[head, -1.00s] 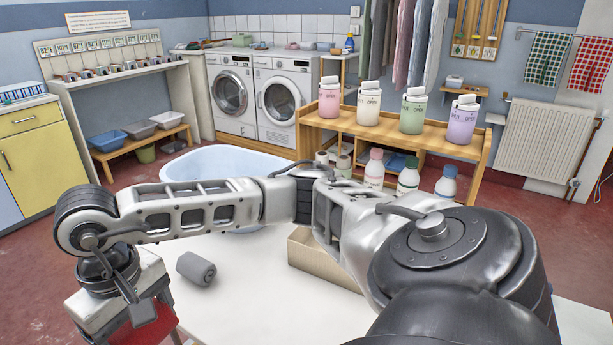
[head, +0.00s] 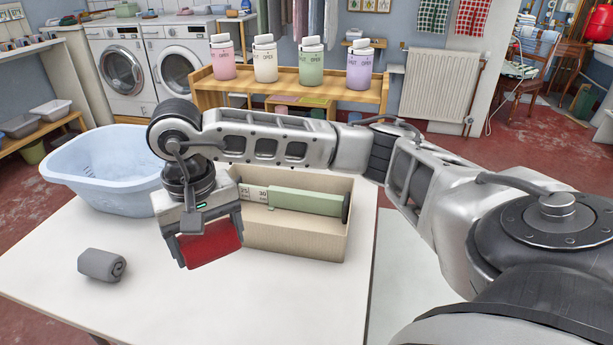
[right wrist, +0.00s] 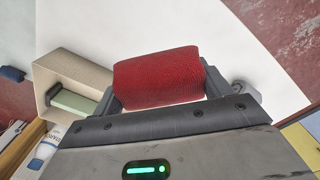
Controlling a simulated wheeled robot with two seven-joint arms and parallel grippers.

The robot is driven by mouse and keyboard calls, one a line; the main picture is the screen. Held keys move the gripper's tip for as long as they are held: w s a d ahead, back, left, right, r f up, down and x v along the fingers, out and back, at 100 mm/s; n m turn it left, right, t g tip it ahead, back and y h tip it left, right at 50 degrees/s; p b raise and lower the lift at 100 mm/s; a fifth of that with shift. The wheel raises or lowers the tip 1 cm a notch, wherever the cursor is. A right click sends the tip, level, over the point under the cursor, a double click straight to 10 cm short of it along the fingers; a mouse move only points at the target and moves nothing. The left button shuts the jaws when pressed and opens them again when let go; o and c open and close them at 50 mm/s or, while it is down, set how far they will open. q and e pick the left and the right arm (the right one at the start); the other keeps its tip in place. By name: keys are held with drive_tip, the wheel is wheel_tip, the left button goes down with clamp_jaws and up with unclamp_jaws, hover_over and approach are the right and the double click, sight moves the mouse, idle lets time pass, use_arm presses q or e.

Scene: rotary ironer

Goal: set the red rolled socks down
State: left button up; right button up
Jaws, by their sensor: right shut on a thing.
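The red rolled socks (head: 210,244) are held between the fingers of my right gripper (head: 208,238), which is shut on them. In the head view they hang over the white table (head: 160,310), just left of the cardboard box's front corner. In the right wrist view the red roll (right wrist: 158,80) sits across the jaws with white table behind it. I cannot tell exactly how high above the table it is. My left gripper is not in view.
A grey rolled pair (head: 102,264) lies on the table at left. An open box (head: 290,243) with a green bar inside stands behind and right. The table's front middle is clear.

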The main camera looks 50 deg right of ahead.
drive_tip(key=w+d+m+b, duration=0.5)
drive_tip(key=w+d+m, duration=0.1)
drive_tip(key=m, duration=0.2)
approach(277, 220)
drive_tip(key=shift+m, duration=0.4)
drive_tip(key=s+a, duration=0.1)
drive_tip(key=s+a+f, duration=0.1)
drive_tip(key=s+a, duration=0.1)
drive_tip(key=shift+a+f, duration=0.3)
drive_tip(key=shift+f, duration=0.05)
drive_tip(key=shift+d+f+b, duration=0.35)
drive_tip(key=shift+d+f, duration=0.15)
drive_tip(key=shift+f, duration=0.15)
wheel_tip(277, 220, down, 3)
drive_tip(key=shift+d+f, duration=0.15)
drive_tip(key=shift+f, duration=0.1)
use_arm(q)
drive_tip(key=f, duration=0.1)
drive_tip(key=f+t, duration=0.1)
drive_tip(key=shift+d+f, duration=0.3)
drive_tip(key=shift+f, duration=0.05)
